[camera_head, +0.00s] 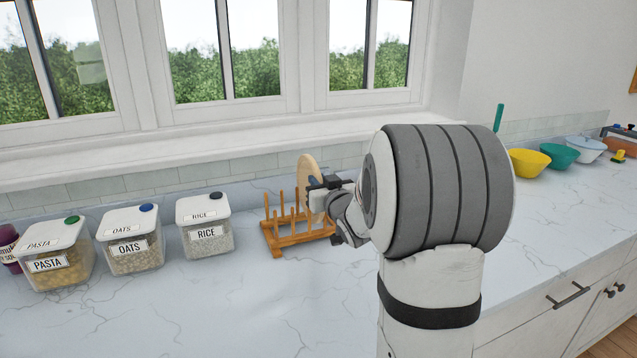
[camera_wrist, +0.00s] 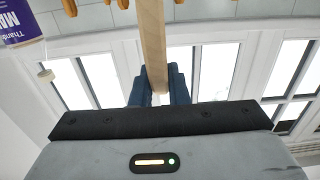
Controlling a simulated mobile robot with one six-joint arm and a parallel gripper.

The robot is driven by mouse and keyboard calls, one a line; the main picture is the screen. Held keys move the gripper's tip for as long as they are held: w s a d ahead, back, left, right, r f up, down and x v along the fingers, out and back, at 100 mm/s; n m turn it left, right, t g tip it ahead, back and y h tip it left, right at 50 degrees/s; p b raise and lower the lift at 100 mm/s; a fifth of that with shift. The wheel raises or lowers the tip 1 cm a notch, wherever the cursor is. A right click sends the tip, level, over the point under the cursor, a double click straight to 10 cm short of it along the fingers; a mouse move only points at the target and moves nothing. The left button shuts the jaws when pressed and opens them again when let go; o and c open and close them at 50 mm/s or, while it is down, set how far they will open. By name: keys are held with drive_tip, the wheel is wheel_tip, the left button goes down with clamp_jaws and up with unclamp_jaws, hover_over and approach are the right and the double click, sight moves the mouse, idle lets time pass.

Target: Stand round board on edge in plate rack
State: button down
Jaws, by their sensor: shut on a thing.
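The round wooden board (camera_head: 305,172) is upright on edge at the wooden plate rack (camera_head: 289,240), among the pegs at its right part. In the wrist view the board (camera_wrist: 153,42) shows edge-on as a pale strip between my blue-grey fingers. My gripper (camera_head: 322,186) is shut on the board's right side. My fingers (camera_wrist: 159,84) hide part of the board in the wrist view. I cannot tell whether the board's lower edge rests on the rack. Rack pegs (camera_wrist: 68,6) show along the top of the wrist view.
Clear bins of pasta (camera_head: 50,262), oats (camera_head: 133,251) and rice (camera_head: 207,236) stand left of the rack. A yellow bowl (camera_head: 529,162), a teal bowl (camera_head: 558,156) and a pale blue bowl (camera_head: 585,149) stand at the right. The counter in front of the rack is clear.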

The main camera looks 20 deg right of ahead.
drive_tip(key=shift+f, duration=0.4)
drive_tip(key=c, duration=1.3)
unclamp_jaws()
wheel_tip(320, 180, up, 12)
drive_tip(key=p, duration=0.7)
drive_tip(key=s+a+f+g, duration=0.4)
drive_tip(key=s+f+g, duration=0.1)
drive_tip(key=s, duration=0.6)
drive_tip(key=s+a+f+g, duration=0.5)
drive_tip(key=s, duration=0.7)
drive_tip(key=s+a+f+g, duration=0.5)
drive_tip(key=s, duration=0.6)
drive_tip(key=shift+s+a+f, duration=0.1)
drive_tip(key=shift+s+a, duration=0.05)
drive_tip(key=shift+s, duration=0.2)
